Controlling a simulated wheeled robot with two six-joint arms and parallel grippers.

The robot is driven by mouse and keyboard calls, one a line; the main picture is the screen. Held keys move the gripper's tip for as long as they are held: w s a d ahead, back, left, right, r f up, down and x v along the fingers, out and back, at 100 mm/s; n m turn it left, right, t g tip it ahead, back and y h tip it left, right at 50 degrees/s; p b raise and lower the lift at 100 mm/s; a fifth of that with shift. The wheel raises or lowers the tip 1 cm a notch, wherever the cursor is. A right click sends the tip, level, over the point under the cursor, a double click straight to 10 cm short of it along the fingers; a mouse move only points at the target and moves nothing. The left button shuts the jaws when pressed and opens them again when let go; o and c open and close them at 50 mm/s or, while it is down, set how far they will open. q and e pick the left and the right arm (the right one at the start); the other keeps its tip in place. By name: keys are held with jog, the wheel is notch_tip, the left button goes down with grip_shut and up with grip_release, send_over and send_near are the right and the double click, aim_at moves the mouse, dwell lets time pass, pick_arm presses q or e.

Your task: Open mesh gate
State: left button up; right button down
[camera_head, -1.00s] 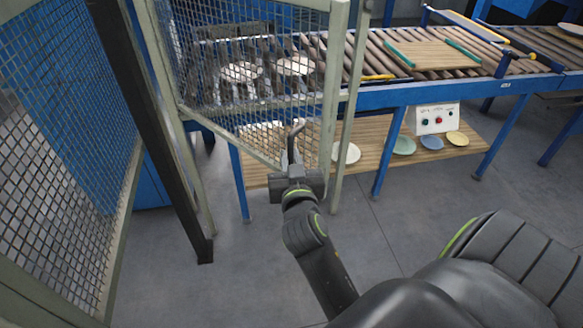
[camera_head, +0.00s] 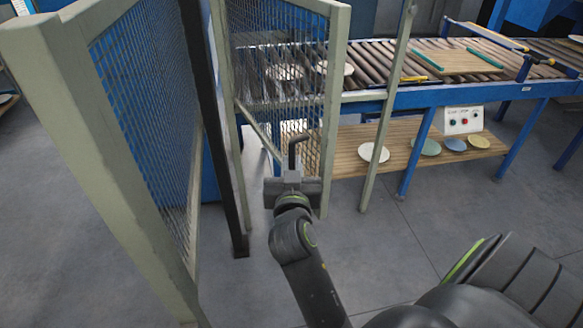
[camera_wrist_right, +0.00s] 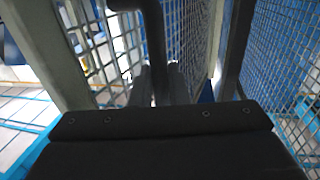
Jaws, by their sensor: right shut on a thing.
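The mesh gate (camera_head: 337,90) has a pale green-grey frame with wire mesh. It stands swung out at an angle, with a clear gap between its free edge and the thin upright post (camera_head: 386,110) on its right. My right gripper (camera_head: 293,172) is shut on the gate's dark bent handle (camera_head: 295,142), low on the gate near its free edge. In the right wrist view the handle (camera_wrist_right: 155,45) runs down between my fingers (camera_wrist_right: 160,85), with mesh on both sides. The fingertips' exact contact is dim. My left gripper is not in view.
A fixed mesh panel (camera_head: 75,130) with a thick frame stands close on the left, beside a dark post (camera_head: 215,130). Behind the gate is a blue roller conveyor (camera_head: 440,90) with a lower wooden shelf (camera_head: 400,150) holding plates. A control box (camera_head: 463,120) stands there. Floor at right is clear.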

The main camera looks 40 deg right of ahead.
jog(key=shift+r, duration=0.1)
jog(key=c, duration=1.5)
grip_release()
jog(key=shift+w, duration=0.1)
